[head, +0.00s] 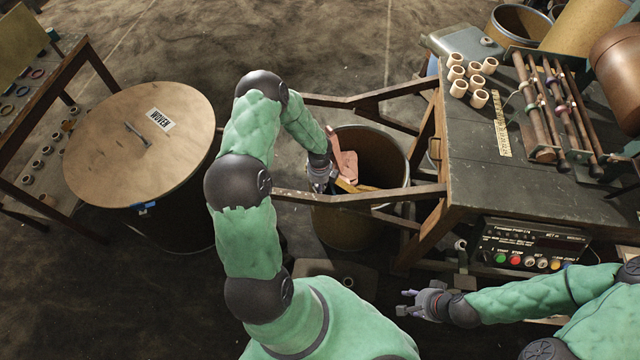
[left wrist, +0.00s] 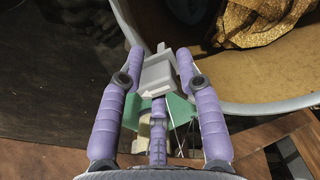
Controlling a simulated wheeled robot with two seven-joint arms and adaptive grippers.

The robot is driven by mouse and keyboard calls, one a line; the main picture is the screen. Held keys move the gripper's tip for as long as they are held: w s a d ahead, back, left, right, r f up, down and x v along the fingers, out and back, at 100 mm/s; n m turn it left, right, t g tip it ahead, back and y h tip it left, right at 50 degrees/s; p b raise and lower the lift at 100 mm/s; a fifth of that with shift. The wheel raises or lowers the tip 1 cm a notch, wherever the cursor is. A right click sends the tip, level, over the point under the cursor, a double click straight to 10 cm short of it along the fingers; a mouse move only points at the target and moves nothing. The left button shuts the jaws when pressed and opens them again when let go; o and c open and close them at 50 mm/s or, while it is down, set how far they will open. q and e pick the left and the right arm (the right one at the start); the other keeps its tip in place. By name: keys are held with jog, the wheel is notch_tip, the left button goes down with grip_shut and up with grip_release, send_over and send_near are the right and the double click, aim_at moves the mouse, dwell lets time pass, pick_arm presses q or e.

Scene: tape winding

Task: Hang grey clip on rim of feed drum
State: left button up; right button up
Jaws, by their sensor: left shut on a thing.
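The grey clip (left wrist: 157,76) is a small pale block with a prong at its top, held between the purple fingertips of my left gripper (left wrist: 160,68). It overlaps the pale rim of the open feed drum (left wrist: 275,106) in the left wrist view; I cannot tell whether it touches the rim. In the head view, my left gripper (head: 321,173) is at the left side of the feed drum (head: 345,234), and the clip is too small to make out there. My right gripper (head: 407,302) is open and empty, low in front of the control box.
Wooden frame bars (head: 375,195) of the workbench (head: 530,195) cross over the feed drum. Pink scraps (head: 345,162) and golden cloth (left wrist: 258,20) lie inside it. A control box (head: 530,245) sits at the bench's front.

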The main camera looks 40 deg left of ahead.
pick_arm(q)
jog(key=shift+f, duration=0.1)
jog(key=o, duration=1)
jog(key=shift+f, duration=0.1)
jog(key=shift+r, duration=0.55)
notch_tip(320, 180, up, 11)
jog(key=shift+s, duration=0.1)
